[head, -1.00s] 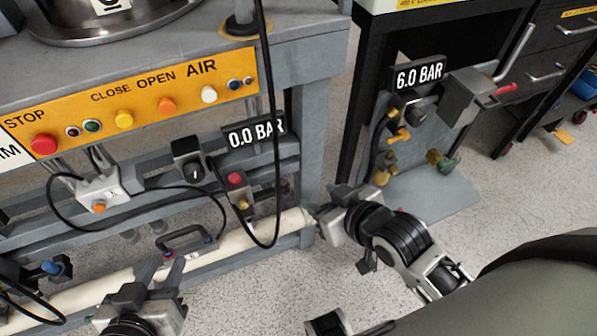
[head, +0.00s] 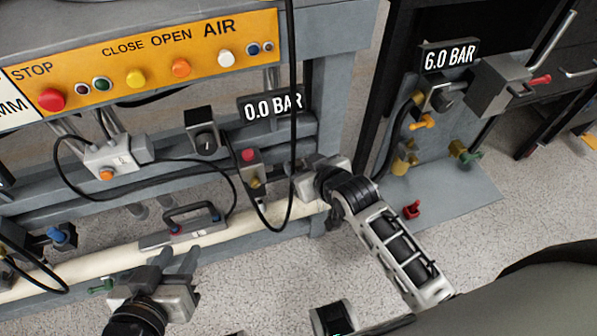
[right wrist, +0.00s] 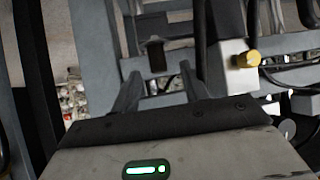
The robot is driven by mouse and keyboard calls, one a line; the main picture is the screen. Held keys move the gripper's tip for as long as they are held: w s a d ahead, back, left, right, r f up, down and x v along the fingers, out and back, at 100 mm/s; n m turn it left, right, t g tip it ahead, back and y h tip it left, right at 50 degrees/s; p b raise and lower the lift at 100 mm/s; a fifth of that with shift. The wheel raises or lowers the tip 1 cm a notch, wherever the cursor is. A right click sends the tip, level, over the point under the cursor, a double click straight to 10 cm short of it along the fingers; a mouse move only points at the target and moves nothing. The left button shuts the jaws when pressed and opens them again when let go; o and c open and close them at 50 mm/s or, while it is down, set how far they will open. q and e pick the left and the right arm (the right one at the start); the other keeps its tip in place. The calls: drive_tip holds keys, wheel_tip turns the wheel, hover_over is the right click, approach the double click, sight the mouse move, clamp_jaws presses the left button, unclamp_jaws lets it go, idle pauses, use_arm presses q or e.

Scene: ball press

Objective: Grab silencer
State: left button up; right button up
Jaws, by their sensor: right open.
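My right gripper (head: 295,180) reaches in from the right to the press frame, just right of the small valve block (head: 250,163) with a red button. In the right wrist view its two fingers (right wrist: 160,95) are apart with nothing between them. A short dark brown cylinder (right wrist: 155,55) hangs beyond the gap between the fingertips. It may be the silencer, but I cannot be sure. A brass knob (right wrist: 247,59) on a pale block is right of the fingers. My left gripper (head: 176,262) is at the lower left, fingers apart and empty, below a black handle (head: 190,217).
The orange button panel (head: 150,70) spans the upper left. A black hose (head: 293,130) loops down close to my right gripper. A 0.0 BAR sign (head: 272,104) is above it. The valve board (head: 440,120) with a 6.0 BAR sign stands right.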

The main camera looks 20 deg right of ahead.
drive_tip(key=shift+x, duration=0.8)
clamp_jaws()
drive_tip(key=shift+r, duration=0.1)
drive_tip(key=shift+r, duration=0.1)
